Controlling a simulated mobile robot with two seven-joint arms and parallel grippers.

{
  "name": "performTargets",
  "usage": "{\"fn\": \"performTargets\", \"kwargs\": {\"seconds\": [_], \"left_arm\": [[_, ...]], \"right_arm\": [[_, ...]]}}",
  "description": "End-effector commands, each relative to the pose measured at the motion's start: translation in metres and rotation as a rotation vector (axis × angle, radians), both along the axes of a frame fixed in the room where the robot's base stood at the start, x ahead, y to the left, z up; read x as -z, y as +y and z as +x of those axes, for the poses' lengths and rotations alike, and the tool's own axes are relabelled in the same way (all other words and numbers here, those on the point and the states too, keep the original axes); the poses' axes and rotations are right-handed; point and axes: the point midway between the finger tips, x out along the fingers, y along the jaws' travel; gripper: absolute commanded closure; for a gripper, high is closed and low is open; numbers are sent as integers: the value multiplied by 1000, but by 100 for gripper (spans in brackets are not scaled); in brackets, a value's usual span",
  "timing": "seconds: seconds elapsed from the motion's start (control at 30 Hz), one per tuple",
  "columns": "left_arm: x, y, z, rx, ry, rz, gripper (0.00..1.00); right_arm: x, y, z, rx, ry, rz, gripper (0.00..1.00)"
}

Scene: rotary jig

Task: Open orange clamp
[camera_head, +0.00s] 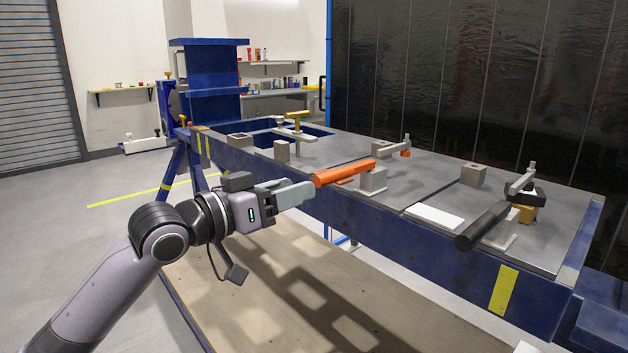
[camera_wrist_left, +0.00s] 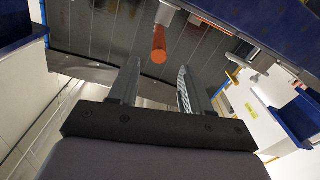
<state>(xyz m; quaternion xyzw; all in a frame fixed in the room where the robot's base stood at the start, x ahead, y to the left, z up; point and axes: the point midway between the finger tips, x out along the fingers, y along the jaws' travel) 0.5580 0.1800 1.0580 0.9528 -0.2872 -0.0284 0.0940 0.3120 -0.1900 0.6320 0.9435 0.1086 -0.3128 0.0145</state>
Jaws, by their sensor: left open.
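The orange clamp handle (camera_head: 344,173) lies near the front edge of the grey table top, attached to a grey clamp base (camera_head: 372,182), its free end pointing left toward my gripper. My left gripper (camera_head: 306,191) is right beside that free end in the head view. In the left wrist view the gripper (camera_wrist_left: 155,88) is open, its two fingers apart. The orange handle (camera_wrist_left: 159,45) shows beyond the fingertips, roughly between them, with its round end facing the camera. I see nothing held. My right gripper is in neither view.
The blue jig frame (camera_head: 433,250) carries the table top. A black-handled clamp (camera_head: 483,226) stands at the right, with a white plate (camera_head: 434,216) left of it. Several grey blocks and clamps stand farther back. A blue post (camera_head: 213,72) rises at the far left end.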

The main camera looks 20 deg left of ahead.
Motion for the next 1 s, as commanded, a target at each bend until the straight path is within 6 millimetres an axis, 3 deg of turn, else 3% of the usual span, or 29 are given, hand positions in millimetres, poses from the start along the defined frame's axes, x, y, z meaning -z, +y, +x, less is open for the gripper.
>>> {"fn": "performTargets", "kwargs": {"seconds": [0.5,0.97,1.0], "left_arm": [[-1,-33,50,2,1,-2,52],[0,-39,58,1,0,-1,52],[0,-39,58,1,0,-1,64]], "right_arm": [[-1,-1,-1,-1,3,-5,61],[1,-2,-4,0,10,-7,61],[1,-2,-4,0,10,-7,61]]}}
